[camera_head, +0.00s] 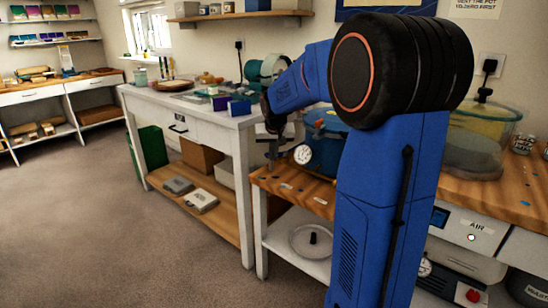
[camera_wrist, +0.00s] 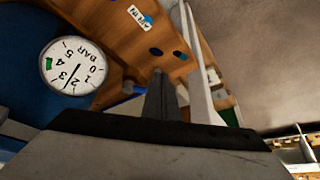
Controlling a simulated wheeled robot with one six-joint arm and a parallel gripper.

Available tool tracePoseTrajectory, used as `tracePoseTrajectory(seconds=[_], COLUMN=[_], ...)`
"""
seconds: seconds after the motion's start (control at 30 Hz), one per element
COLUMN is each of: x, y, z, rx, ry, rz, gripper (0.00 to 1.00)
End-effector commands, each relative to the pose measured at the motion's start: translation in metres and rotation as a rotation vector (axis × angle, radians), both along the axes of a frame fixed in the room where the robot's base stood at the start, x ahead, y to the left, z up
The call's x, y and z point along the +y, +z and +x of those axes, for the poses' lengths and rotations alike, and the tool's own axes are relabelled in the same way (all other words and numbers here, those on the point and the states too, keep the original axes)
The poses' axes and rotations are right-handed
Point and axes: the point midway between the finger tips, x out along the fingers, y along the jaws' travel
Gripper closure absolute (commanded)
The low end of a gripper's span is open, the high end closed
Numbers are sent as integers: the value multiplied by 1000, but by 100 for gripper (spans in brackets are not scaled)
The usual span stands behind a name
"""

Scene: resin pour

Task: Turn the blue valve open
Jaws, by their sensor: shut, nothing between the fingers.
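My gripper (camera_wrist: 160,90) is shut and empty; its dark fingers are together in the wrist view, above the wooden bench top. In the head view my gripper is small and dark beside the bench's left end. A small blue-grey stub (camera_wrist: 131,88) shows just left of the fingers; I cannot tell whether it is the blue valve or whether the fingers touch it. A round white pressure gauge marked BAR (camera_wrist: 73,65) is farther left, its needle between 2 and 3. The gauge (camera_head: 302,154) also shows in front of a blue pot (camera_head: 325,121), partly hidden by my arm.
An AIR IN label (camera_wrist: 140,17) is on the wooden bench top (camera_head: 290,186). A white table (camera_head: 185,103) with small boxes stands to the left. Open carpet (camera_head: 110,220) lies at left.

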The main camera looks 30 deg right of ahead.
Motion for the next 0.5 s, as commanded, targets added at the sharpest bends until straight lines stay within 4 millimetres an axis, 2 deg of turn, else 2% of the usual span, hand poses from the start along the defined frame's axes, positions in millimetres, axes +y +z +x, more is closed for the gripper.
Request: tracePoseTrajectory(seconds=[0.13, 0.5], x=[-3, -3], y=[2, 2], z=[6, 7], rx=[-1, -1], ry=[0, 0], rz=[0, 0], gripper=[100, 100])
